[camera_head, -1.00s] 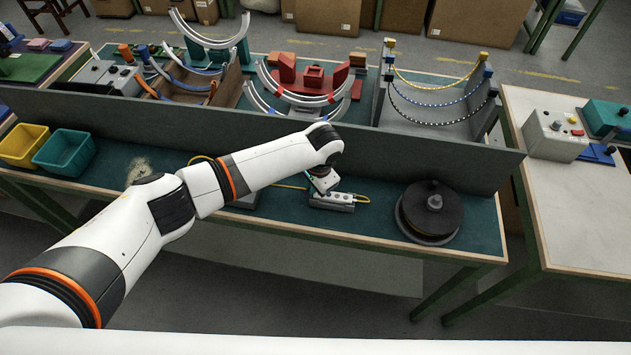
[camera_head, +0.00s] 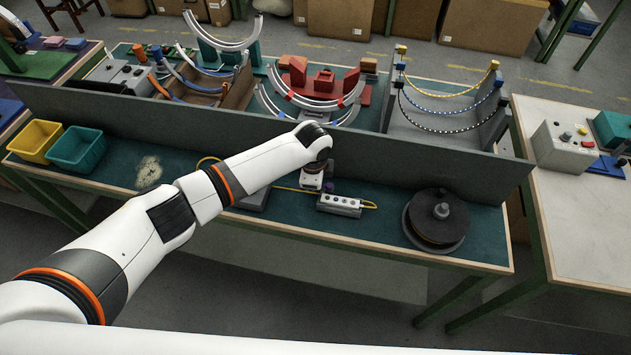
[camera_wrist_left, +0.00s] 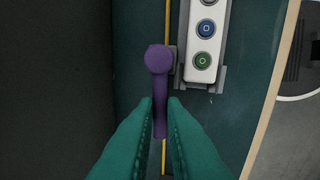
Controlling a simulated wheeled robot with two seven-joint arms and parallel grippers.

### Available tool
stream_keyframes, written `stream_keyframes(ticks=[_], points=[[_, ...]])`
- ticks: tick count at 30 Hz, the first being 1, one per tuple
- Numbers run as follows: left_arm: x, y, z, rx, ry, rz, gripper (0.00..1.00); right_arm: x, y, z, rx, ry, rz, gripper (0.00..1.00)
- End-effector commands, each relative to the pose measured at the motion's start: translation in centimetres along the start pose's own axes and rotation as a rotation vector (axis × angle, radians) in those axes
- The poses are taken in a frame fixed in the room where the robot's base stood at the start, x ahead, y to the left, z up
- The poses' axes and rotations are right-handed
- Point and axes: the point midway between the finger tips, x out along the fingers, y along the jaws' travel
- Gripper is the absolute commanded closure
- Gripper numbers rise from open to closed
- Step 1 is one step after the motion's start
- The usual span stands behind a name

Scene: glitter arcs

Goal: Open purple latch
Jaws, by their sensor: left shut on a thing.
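The purple latch (camera_wrist_left: 158,62) shows in the left wrist view as a round knob with a narrow bar running down between my fingers. My left gripper (camera_wrist_left: 160,105) has green fingers closed on that bar from both sides. In the head view, a small purple spot of the latch (camera_head: 329,186) shows beside the white button box (camera_head: 340,205), and my left wrist hides most of my left gripper (camera_head: 312,184). The yellow cable (camera_wrist_left: 166,25) passes beneath or behind the latch. My right gripper is not in view.
The button box (camera_wrist_left: 203,45) sits just right of the latch in the wrist view. A tall grey panel (camera_head: 400,155) stands behind. A black reel (camera_head: 435,220) is at the right of the bench, with yellow (camera_head: 33,140) and teal (camera_head: 78,150) bins at the left.

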Motion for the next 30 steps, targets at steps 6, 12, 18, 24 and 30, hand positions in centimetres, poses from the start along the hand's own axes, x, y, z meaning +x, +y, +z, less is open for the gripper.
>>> stream_keyframes(ticks=[6, 12, 18, 24, 30], points=[[-0.03, 0.31, -0.03, 0.054, -0.012, 0.002, 1.0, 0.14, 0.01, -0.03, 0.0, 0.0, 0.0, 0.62], [-0.05, 0.36, -0.02, 0.068, -0.015, 0.002, 1.0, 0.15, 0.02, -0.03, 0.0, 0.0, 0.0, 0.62], [-0.06, 0.37, -0.01, 0.069, -0.015, 0.002, 1.0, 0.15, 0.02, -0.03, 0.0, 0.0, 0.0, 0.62], [-0.06, 0.36, 0.0, 0.069, -0.015, 0.002, 0.73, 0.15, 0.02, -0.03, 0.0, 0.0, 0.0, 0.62], [-0.01, 0.3, 0.0, 0.068, -0.014, 0.001, 0.68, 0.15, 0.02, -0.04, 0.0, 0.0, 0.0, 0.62]])
